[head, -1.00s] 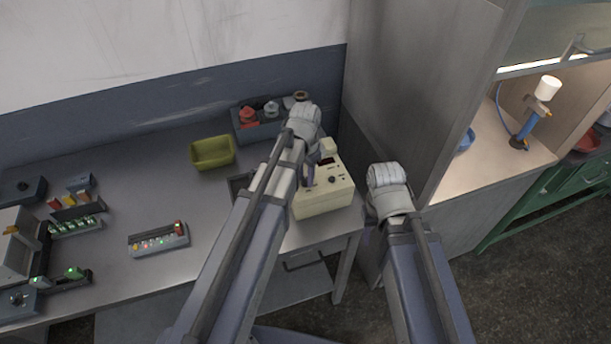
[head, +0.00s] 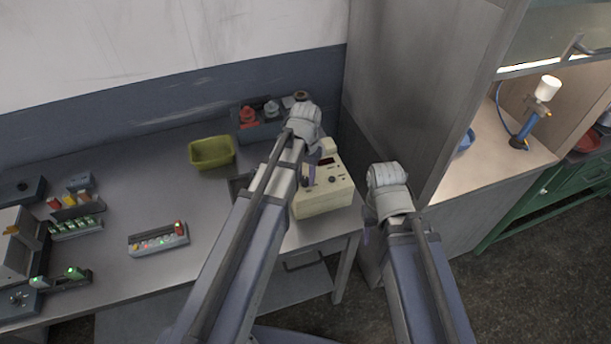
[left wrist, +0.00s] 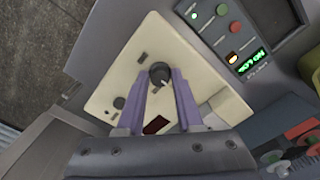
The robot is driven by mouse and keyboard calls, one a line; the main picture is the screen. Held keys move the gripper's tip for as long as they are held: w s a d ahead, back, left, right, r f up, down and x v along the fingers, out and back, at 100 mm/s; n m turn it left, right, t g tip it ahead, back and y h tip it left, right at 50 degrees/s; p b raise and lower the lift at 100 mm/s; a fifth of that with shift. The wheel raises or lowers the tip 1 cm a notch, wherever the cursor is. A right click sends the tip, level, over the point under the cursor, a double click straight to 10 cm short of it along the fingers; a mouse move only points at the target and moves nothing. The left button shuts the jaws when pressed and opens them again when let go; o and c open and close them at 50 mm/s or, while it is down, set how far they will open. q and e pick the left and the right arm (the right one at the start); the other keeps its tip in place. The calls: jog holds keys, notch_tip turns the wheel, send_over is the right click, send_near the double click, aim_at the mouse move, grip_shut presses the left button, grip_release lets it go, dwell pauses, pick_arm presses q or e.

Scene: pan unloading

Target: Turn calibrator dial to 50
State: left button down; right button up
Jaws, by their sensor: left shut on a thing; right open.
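The calibrator (head: 322,201) is a cream box on the right end of the grey bench. In the left wrist view its cream top panel (left wrist: 122,68) faces me, with a black round dial (left wrist: 160,74) bearing a light pointer mark. My left gripper (left wrist: 160,82) has its two purple fingers on either side of this dial, shut on it. In the head view the left gripper (head: 309,178) reaches down onto the box, and my arm partly hides it. My right gripper (head: 367,236) hangs beside the bench, away from the calibrator; its fingers are mostly hidden behind its wrist.
A yellow-green bin (head: 212,153) and a grey tray (head: 262,128) with red and grey items stand behind on the bench. A panel with a green display (left wrist: 250,62) lies close to the calibrator. A tall grey cabinet side (head: 400,90) rises at the right.

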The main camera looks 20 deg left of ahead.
aim_at(305, 179)
pick_arm(q)
jog(key=c, duration=0.6)
grip_release()
jog(key=shift+o, duration=0.2)
jog(key=shift+r, duration=0.15)
notch_tip(305, 179, up, 8)
jog(key=p, duration=0.8)
jog(key=shift+f, duration=0.2)
